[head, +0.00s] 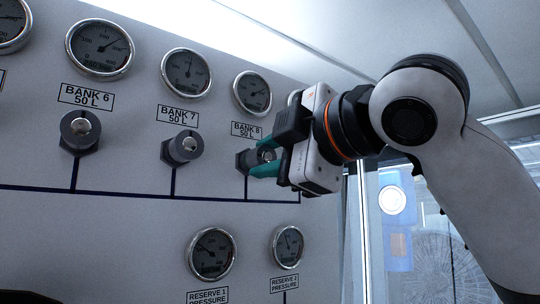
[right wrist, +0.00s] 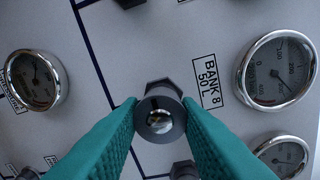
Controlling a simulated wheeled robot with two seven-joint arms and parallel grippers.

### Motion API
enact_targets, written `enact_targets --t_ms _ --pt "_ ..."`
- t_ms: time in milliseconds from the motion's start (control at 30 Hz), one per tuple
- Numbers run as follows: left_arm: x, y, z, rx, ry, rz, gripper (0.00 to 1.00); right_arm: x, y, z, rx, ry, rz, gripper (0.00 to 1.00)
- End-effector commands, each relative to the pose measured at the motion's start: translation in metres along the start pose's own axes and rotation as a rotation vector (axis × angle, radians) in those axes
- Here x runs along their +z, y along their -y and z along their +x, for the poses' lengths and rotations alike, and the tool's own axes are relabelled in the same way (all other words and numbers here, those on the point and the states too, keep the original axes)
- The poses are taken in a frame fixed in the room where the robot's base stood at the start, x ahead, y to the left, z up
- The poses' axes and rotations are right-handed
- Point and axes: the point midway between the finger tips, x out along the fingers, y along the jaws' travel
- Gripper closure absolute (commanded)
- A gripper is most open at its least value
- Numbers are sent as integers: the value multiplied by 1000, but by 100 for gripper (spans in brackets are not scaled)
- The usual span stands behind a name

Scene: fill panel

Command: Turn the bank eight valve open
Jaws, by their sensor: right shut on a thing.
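The bank eight valve (head: 247,160) is a dark grey knob with a hex base and a bright metal centre, on the panel under the "BANK 8 50 L" label (head: 247,130). My right gripper (head: 264,163) reaches in from the right with teal fingers on either side of the knob, and its body hides part of the valve. In the right wrist view the valve (right wrist: 160,115) sits between the two teal fingertips, which touch its sides. The bank 8 gauge (head: 252,93) is above the label. My left gripper does not show.
The bank 7 valve (head: 184,147) and bank 6 valve (head: 80,132) stand out from the panel to the left. Reserve gauges (head: 211,254) (head: 288,247) are below. A glass-like area (head: 410,220) lies right of the panel edge.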

Motion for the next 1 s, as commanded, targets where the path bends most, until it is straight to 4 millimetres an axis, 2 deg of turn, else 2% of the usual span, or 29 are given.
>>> enact_targets --t_ms 1000 --pt "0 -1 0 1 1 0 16 2 0 -1 -16 -48 -965 93"
